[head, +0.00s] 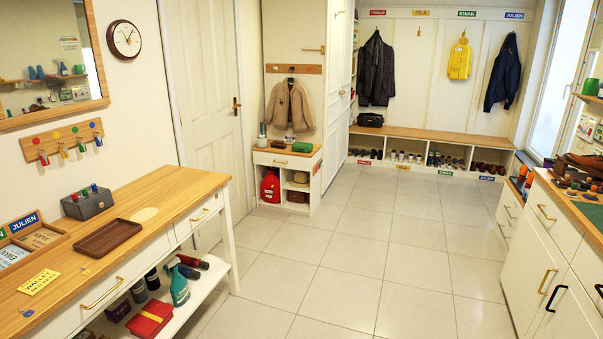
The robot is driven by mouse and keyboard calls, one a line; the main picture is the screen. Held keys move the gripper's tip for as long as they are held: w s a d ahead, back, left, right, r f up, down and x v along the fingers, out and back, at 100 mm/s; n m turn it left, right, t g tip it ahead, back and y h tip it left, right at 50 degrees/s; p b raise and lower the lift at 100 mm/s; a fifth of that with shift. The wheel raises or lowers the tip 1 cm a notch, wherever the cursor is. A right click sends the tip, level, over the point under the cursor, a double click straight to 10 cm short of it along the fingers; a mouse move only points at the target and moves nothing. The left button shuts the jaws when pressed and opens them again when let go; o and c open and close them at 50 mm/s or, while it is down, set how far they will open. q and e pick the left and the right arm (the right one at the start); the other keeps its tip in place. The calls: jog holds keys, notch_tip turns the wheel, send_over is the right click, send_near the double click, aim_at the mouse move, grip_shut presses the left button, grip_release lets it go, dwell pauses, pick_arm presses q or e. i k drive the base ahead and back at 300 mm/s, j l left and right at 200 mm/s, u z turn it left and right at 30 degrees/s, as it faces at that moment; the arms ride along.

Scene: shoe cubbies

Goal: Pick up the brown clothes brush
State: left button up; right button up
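I cannot clearly pick out a brown clothes brush in the head view. Several small brown and dark items (572,184) lie on the right counter, too small to tell apart. A brown shoe (584,161) stands behind them at the right edge. A brown item (297,197) sits in the lower cubby of the small white cabinet at the back, and its kind is unclear. Neither of my grippers is in view.
A wooden table (150,200) with a brown tray (108,237) and a grey box (86,203) stands at left. A bench (440,137) over shoe cubbies lines the back wall. White drawers (540,250) stand at right. The tiled floor (360,250) between is clear.

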aim_at(278, 144)
jog(key=i, duration=1.4)
jog(key=i+l, duration=0.1)
jog(key=i, duration=1.25)
jog(key=i+u, duration=0.1)
jog(key=i, duration=1.3)
jog(key=i+l+u, duration=0.1)
jog(key=i+u, duration=0.2)
jog(key=i, duration=0.15)
